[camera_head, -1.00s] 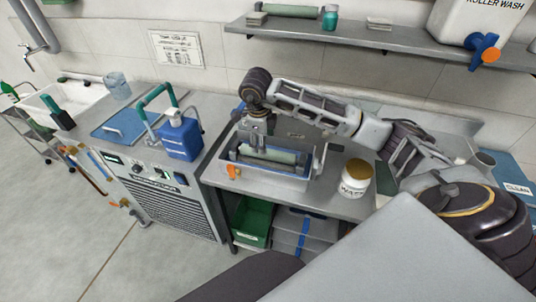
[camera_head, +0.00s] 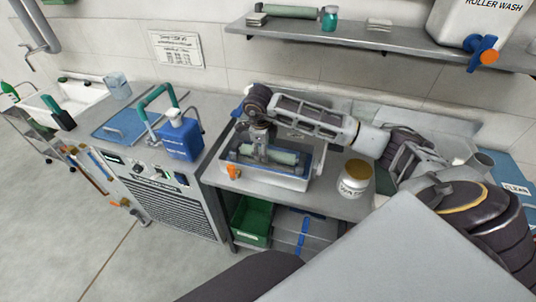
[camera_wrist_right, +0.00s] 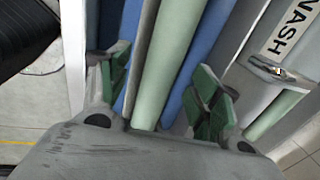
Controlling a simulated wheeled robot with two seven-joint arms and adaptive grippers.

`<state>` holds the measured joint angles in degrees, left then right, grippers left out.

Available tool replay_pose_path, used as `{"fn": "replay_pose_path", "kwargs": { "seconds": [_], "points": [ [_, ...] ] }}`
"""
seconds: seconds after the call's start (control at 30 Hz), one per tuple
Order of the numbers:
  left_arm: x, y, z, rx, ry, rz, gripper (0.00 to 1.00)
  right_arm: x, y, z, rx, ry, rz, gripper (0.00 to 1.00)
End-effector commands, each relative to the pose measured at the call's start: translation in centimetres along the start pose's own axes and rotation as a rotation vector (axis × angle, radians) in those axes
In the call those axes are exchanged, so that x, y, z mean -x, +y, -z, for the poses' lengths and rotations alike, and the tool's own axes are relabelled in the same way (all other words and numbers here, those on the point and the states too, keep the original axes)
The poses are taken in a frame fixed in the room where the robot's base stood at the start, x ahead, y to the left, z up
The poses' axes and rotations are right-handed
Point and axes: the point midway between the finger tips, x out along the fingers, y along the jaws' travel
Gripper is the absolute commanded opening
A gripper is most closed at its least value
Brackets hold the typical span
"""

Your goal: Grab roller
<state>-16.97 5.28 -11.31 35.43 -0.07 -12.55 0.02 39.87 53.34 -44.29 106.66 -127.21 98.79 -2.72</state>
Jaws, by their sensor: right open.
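A pale green roller (camera_head: 285,156) lies in a blue-lined tray (camera_head: 270,182) on the steel bench. My right gripper (camera_head: 261,158) points down over the tray at the roller, hiding part of it. In the right wrist view, the roller (camera_wrist_right: 172,60) runs between the green-padded fingers of the open gripper (camera_wrist_right: 160,98). I cannot tell whether either pad touches it. My left gripper is not in view.
A white jar with a yellow lid (camera_head: 354,178) stands right of the tray. A blue jug (camera_head: 181,138) stands on the unit to the left. A shelf (camera_head: 340,36) with another green roller (camera_head: 290,11) runs along the wall above.

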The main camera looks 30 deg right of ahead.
Motion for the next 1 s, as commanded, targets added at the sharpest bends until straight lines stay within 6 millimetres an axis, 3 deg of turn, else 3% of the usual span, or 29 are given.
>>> {"fn": "replay_pose_path", "kwargs": {
  "seconds": [0.3,0.5,0.8,1.0],
  "points": [
    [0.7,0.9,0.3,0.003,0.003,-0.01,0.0,-3.0,-0.3,0.0,0.0,0.001,0.0,0.64],
    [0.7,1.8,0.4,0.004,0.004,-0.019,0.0,-3.3,-0.3,0.0,-0.001,0.0,0.001,0.64],
    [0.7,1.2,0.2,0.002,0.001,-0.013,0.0,-3.3,-0.3,0.0,-0.001,0.0,0.001,0.64],
    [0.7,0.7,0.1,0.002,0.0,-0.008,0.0,-3.3,-0.3,0.0,-0.001,0.0,0.001,0.4]
  ]
}}
